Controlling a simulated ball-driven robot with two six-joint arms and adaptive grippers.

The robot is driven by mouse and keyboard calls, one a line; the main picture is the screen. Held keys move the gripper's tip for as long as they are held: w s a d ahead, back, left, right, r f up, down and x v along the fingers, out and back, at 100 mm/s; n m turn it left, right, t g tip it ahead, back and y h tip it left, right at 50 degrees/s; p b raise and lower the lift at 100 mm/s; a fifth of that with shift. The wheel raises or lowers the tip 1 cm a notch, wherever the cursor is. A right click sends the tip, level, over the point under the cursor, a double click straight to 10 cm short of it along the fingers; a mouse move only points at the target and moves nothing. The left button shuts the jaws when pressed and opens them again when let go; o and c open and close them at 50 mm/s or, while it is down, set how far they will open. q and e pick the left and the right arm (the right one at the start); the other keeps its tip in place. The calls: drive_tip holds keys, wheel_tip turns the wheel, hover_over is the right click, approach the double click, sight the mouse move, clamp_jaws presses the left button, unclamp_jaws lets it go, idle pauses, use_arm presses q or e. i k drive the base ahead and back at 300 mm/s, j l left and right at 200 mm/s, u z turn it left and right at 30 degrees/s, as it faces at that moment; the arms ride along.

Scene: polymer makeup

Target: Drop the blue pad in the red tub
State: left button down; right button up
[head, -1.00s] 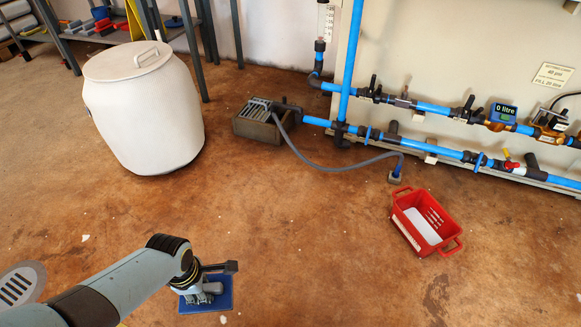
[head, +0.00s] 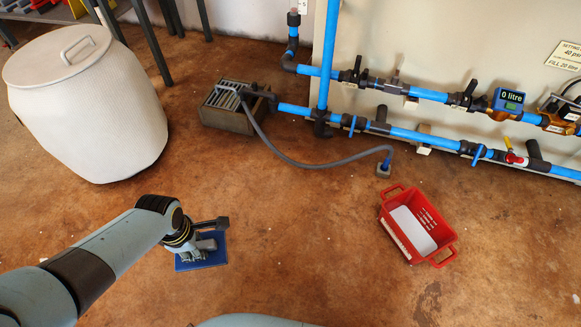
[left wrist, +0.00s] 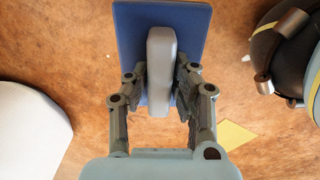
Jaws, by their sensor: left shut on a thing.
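The blue pad (head: 203,261) is a flat blue square with a grey handle block. My left gripper (head: 207,245) is shut on it, at the lower left of the head view. In the left wrist view the blue pad (left wrist: 190,20) lies beyond the fingers, and my left gripper (left wrist: 160,90) clasps the grey handle (left wrist: 160,60) between its two fingers. The red tub (head: 447,250) stands on the floor to the right, apart from the pad, with a handle at each end and something white inside. My right gripper is not in view.
A large white lidded barrel (head: 90,110) stands at the left. A grated grey box (head: 228,108) with a hose (head: 300,161) sits by the blue pipes (head: 425,138) along the back. The brown floor between pad and tub is clear.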

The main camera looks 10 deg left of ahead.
sight(402, 227)
drive_tip(key=i+z, duration=0.2)
drive_tip(key=z, duration=0.25)
drive_tip(key=i+j+z, duration=0.1)
drive_tip(key=z, duration=0.35)
drive_tip(key=i+j+z, duration=0.2)
drive_tip(key=z, duration=0.2)
